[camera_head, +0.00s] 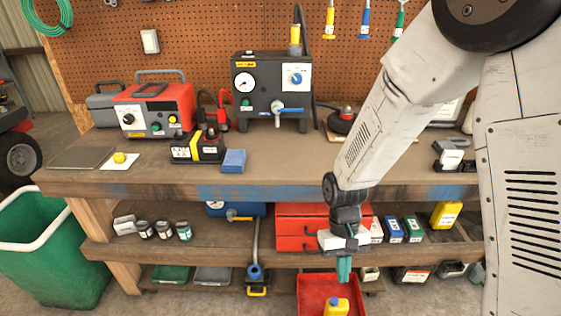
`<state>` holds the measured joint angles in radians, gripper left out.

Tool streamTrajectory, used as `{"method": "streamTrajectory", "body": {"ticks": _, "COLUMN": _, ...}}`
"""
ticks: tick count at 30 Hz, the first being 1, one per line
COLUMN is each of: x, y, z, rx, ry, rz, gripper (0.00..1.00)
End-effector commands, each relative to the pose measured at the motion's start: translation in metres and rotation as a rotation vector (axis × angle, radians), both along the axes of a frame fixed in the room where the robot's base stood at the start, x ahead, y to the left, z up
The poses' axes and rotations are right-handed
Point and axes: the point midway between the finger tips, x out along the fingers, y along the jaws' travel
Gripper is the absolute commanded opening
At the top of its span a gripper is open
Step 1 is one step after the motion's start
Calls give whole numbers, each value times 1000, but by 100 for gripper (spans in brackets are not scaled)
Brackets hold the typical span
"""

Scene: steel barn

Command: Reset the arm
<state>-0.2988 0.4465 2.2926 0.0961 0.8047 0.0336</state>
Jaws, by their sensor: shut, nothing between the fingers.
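My gripper (344,270) hangs at the end of my arm, in front of the workbench's lower shelf. It points down with its teal fingers together and nothing between them. It is in front of a red toolbox (295,236) on the shelf and above a red tray (313,292) near the floor. A yellow container (336,307) sits in that tray below my gripper, apart from it. My arm comes in from the upper right and covers part of the bench top.
The workbench (290,180) carries a red charger unit (153,110), a black gauge box (272,90), a battery (198,147) and a blue block (233,161). A green bin (50,255) stands at the left. Bottles and boxes line the lower shelf. The bench's front middle is mostly clear.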

Motion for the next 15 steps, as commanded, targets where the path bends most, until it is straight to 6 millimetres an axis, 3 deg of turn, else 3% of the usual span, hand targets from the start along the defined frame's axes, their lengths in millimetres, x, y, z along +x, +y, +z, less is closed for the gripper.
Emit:
{"method": "streamTrajectory", "body": {"ticks": 1, "x": -4, "y": -7, "z": 26, "rx": 5, "ry": -10, "rz": -3, "gripper": 0}}
{"method": "streamTrajectory", "body": {"ticks": 6, "x": -27, "y": -32, "z": 94, "rx": 9, "ry": -27, "rz": -9, "gripper": 0}}
{"method": "streamTrajectory", "body": {"ticks": 15, "x": -83, "y": -74, "z": 186, "rx": 9, "ry": -113, "rz": -44, "gripper": 0}}
